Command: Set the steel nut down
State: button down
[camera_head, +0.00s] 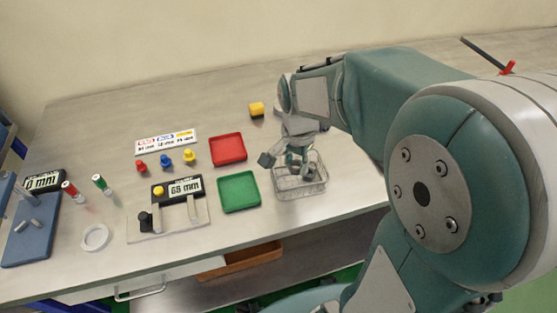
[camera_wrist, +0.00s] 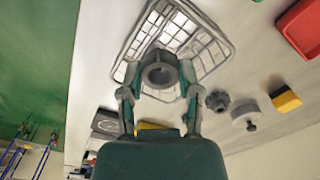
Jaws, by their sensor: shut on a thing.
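The steel nut (camera_wrist: 163,58) is a thick grey ring with a round hole, held between the two fingertips in the wrist view. My gripper (camera_wrist: 158,88) is shut on it from both sides. In the head view my gripper (camera_head: 300,162) points down at the wire basket (camera_head: 301,192), and the nut is hard to make out there. In the wrist view the basket (camera_wrist: 222,48) lies behind the nut. I cannot tell the height of the nut above the basket floor, or whether it touches the wire.
A green tray (camera_head: 239,191) and a red tray (camera_head: 228,149) lie left of the basket. A dark toothed part (camera_wrist: 217,101) and a grey knobbed part (camera_wrist: 246,113) sit beside the basket. The table's front edge is close.

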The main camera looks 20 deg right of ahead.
aim_at(286, 181)
jog(key=f, duration=0.1)
jog(key=w+a, duration=0.1)
jog(key=f, duration=0.1)
jog(key=shift+w+a+f, duration=0.25)
jog(key=shift+f, duration=0.1)
jog(key=shift+w+d+f, duration=0.25)
jog(key=shift+w+f, duration=0.1)
jog(key=shift+f, duration=0.3)
notch_tip(286, 181, down, 2)
jog(key=shift+d+f, duration=0.15)
jog(key=shift+f, duration=0.35)
jog(key=shift+a, duration=0.6)
jog(key=shift+f, duration=0.1)
jog(key=c, duration=0.6)
grip_release()
jog(key=shift+d, duration=0.4)
